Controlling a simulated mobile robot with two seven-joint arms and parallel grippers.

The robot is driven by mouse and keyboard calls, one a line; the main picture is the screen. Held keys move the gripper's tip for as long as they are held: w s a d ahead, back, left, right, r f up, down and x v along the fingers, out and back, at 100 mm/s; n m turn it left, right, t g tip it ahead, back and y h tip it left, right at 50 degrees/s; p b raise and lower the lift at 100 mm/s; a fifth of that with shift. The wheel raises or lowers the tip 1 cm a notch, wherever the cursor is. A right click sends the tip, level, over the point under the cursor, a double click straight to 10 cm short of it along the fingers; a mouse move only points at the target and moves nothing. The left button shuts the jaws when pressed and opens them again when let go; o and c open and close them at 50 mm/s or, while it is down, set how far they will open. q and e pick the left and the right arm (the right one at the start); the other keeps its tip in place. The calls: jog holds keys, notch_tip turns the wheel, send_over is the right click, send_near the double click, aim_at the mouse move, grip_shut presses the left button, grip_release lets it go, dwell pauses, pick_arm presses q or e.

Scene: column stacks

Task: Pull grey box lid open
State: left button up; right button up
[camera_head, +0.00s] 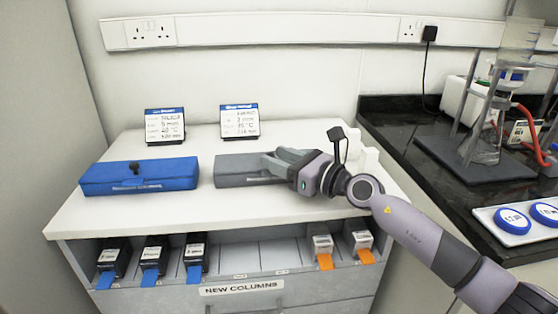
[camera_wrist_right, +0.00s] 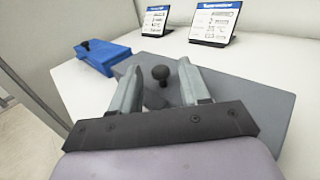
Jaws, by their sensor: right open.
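The grey box (camera_head: 232,171) lies on the white counter, right of the blue box, with its lid flat and shut. I cannot tell whether the fingers touch the lid. My left gripper is not in view.
The blue box (camera_head: 140,177) with a dark knob stands at the left. Two label cards (camera_head: 164,126) (camera_head: 239,122) stand behind the boxes. A shelf (camera_head: 240,256) below holds several columns with blue or orange tabs. Glassware on a stand (camera_head: 497,110) is at the right.

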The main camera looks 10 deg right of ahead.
jog(key=shift+w+a, duration=0.1)
jog(key=shift+c, duration=0.4)
grip_shut()
jog(key=shift+r, duration=0.1)
